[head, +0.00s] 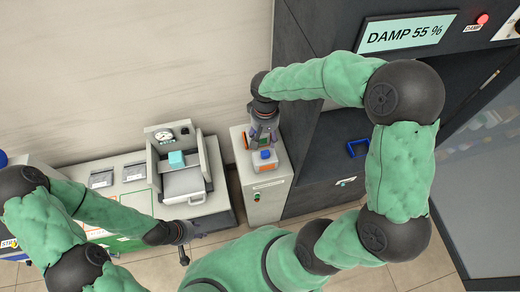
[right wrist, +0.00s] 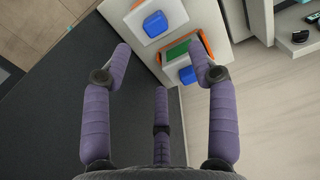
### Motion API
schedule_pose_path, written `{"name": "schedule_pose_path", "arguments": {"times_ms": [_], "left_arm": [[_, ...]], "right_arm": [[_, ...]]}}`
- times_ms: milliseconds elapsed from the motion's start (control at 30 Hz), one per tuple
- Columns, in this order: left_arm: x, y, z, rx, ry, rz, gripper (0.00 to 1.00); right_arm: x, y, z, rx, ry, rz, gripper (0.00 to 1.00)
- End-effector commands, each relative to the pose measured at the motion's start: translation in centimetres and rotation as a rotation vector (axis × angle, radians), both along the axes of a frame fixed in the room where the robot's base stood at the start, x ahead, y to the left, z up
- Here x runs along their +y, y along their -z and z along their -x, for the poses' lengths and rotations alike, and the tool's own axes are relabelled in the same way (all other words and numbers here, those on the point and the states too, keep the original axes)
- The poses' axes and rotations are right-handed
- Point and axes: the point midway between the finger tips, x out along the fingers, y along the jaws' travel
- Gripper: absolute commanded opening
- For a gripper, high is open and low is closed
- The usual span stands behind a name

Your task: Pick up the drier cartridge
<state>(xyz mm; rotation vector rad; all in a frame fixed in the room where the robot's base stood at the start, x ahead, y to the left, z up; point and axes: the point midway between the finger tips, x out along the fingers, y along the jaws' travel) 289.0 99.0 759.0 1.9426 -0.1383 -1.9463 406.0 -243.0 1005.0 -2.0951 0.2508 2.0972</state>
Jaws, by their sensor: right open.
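A pale block with a blue top, likely a drier cartridge (head: 265,155), stands on a narrow white cabinet. In the right wrist view two pale blocks have blue tops, one upper (right wrist: 155,25) and one lower (right wrist: 187,75); I cannot tell which is the drier cartridge. My right gripper (head: 263,132) is over the cabinet top. Its purple fingers (right wrist: 161,60) are spread and empty, with the blocks beyond their tips. My left gripper (head: 192,247) is low at the left, away from the cabinet; its fingers look apart and empty.
A green and orange part (right wrist: 178,48) lies between the blue-topped blocks. The white cabinet (head: 264,205) stands against a dark cabinet with a blue handle (head: 357,148) and a display reading DAMP 55 % (head: 405,32). A grey bench machine (head: 183,185) stands to the left.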

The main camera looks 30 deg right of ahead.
Motion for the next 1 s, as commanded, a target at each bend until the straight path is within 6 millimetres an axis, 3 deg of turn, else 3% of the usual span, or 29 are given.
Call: {"name": "schedule_pose_path", "arguments": {"times_ms": [233,567,833,1000], "left_arm": [[0.0,1.0,0.1,0.002,0.0,0.0,0.4],[0.0,1.3,0.1,0.001,-0.001,0.0,0.4],[0.0,2.4,0.1,0.001,-0.001,0.0,0.4],[0.0,2.5,0.1,0.001,0.0,0.0,0.4]], "right_arm": [[0.0,3.9,0.2,0.005,-0.001,0.0,0.59],[0.0,5.8,0.2,0.002,-0.001,0.0,0.59],[0.0,9.5,0.6,0.005,-0.001,-0.001,0.59],[0.0,10.4,0.5,0.001,-0.002,-0.001,0.59]]}}
